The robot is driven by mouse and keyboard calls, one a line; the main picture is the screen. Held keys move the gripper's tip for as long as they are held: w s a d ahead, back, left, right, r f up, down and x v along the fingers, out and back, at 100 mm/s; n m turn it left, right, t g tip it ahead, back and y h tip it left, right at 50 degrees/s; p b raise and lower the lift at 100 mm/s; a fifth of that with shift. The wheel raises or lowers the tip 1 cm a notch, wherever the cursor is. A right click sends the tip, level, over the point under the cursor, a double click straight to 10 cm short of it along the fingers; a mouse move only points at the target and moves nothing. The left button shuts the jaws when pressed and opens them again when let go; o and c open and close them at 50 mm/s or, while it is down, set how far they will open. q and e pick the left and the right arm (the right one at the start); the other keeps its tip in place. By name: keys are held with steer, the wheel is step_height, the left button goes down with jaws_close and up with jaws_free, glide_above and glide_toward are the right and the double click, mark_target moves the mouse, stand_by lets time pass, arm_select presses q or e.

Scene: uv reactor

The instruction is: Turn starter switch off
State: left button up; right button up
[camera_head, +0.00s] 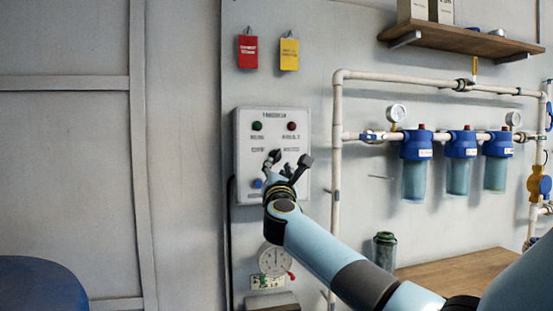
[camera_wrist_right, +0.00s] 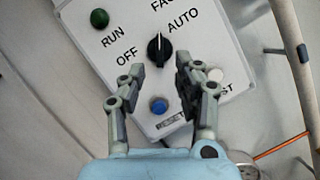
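The starter switch (camera_wrist_right: 159,48) is a black rotary knob with a white mark on a light grey control box (camera_head: 244,122). In the right wrist view, the mark points up, with the OFF label (camera_wrist_right: 128,57) to its lower left and AUTO (camera_wrist_right: 183,21) to its upper right. My right gripper (camera_wrist_right: 160,70) is open. Its fingertips are either side of the area just below the knob, with nothing between them; contact cannot be told. In the head view, my right gripper (camera_head: 289,163) is in front of the box and hides part of its face. My left gripper is not in view.
The box has a green light (camera_wrist_right: 99,18), a red light (camera_head: 291,126) and a blue button (camera_wrist_right: 158,106). A pale pipe (camera_head: 337,150) runs close to its right, with blue-topped filters (camera_head: 416,150) beyond. A round gauge (camera_head: 274,259) is below. The wall left is clear.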

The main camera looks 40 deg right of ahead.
mark_target(276, 158)
steer(key=x, duration=0.5)
steer(key=shift+w, duration=0.1)
steer(key=shift+c, duration=0.2)
jaws_close()
